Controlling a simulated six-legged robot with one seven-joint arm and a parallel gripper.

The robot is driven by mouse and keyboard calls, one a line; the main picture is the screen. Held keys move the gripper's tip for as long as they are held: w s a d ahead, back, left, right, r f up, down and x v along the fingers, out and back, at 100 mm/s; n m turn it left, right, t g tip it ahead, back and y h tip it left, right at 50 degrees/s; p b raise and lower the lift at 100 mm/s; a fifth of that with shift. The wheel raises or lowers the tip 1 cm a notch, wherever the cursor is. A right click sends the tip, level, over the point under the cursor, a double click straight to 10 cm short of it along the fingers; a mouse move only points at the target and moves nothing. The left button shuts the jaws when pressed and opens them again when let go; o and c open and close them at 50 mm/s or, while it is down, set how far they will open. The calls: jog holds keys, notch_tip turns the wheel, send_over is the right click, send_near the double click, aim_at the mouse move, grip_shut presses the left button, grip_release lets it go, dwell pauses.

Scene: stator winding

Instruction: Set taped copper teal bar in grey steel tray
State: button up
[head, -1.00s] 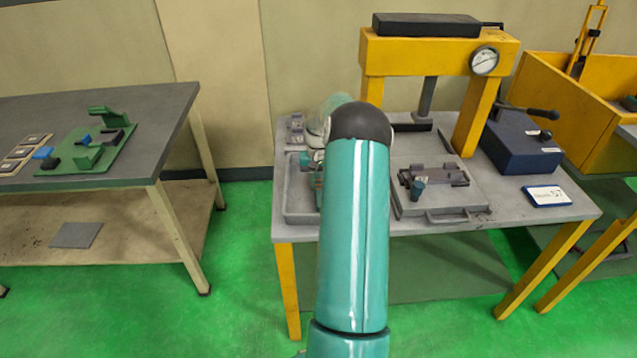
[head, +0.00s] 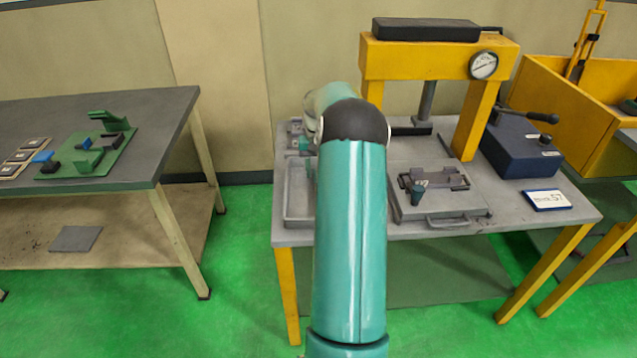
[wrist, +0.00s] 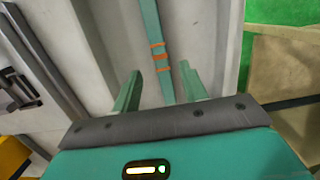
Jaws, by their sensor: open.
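The teal bar (wrist: 154,45) with copper-orange tape bands shows in the wrist view. It appears to lie on the pale floor of the grey steel tray (wrist: 206,35), between the tray's side walls. My gripper (wrist: 160,86) is open, with one finger on each side of the bar's near end and gaps between. The bar's near end runs down behind the gripper body. In the head view the tray (head: 292,221) stands at the table's left side, partly hidden by my arm. The bar cannot be made out there.
Right of the tray, a grey plate with a handle (head: 452,220) carries a dark fixture (head: 440,178). A yellow press (head: 435,58) stands behind, with a blue box (head: 520,150) at right. A separate bench (head: 150,110) at left holds a green fixture (head: 85,160).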

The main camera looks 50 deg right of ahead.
jog(key=w+a+r+n+h, duration=0.15)
jog(key=w+a+r, duration=0.25)
jog(key=a+r, duration=0.85)
jog(key=s+a+r+n+t, duration=0.15)
jog(key=a+r, duration=0.25)
jog(key=a, duration=0.4)
jog(key=a+r+n+t, duration=0.1)
jog(key=a+r+n, duration=0.1)
jog(key=a+r, duration=0.4)
jog(key=s+a+f+n+t, duration=0.1)
jog(key=s+a+n+t, duration=0.1)
jog(key=s+a, duration=0.6)
jog(key=s+a+f+n+t, duration=0.1)
jog(key=s+a+n+t, duration=0.1)
jog(key=s+a, duration=0.7)
jog(key=a, duration=0.5)
jog(key=shift+a+f+n, duration=0.2)
jog(key=shift+a+n, duration=0.2)
jog(key=shift+s+y, duration=0.1)
jog(key=shift+y, duration=0.15)
jog(key=shift+c, duration=0.7)
